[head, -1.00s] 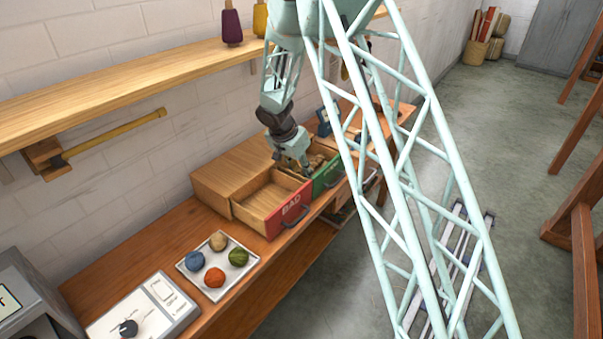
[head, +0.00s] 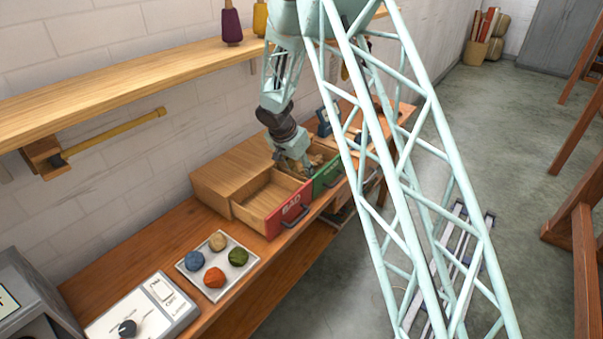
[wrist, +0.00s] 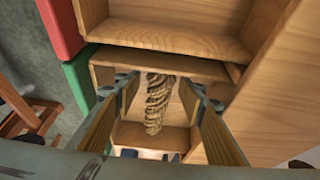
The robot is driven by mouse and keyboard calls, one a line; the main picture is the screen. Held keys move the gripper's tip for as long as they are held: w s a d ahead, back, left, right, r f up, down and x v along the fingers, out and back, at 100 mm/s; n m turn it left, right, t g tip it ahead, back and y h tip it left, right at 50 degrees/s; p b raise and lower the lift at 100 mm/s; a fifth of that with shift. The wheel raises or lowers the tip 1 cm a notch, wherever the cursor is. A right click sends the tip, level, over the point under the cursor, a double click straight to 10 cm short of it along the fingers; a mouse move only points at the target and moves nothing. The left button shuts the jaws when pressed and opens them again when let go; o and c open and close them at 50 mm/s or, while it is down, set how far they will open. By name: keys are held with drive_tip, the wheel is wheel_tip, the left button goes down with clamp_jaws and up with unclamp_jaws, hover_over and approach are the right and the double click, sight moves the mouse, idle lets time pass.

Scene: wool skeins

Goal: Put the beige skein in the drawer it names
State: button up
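The beige skein (wrist: 158,103) is a twisted, rope-like bundle in the wrist view, between my two fingers. It also shows partly in the head view (head: 316,160), in the open drawer with the green front (head: 327,175). My gripper (wrist: 160,112) is over that drawer, its fingers apart with a gap on each side of the skein. The green front's lettering is mostly hidden by my arm. Left of it, the drawer with the red front (head: 288,211), marked BAD, is open and empty.
A white tray (head: 242,262) with several coloured wool balls stands left of the drawers. A panel with a black knob (head: 128,328) is at the lower left. A wooden shelf (head: 130,80) runs along the wall above. My lattice arm hides part of the bench's right end.

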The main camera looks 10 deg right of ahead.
drive_tip(key=shift+r, duration=0.15)
drive_tip(key=shift+p+v, duration=0.8)
drive_tip(key=shift+v, duration=5.15)
drive_tip(key=shift+s, duration=0.1)
drive_tip(key=shift+r, duration=0.1)
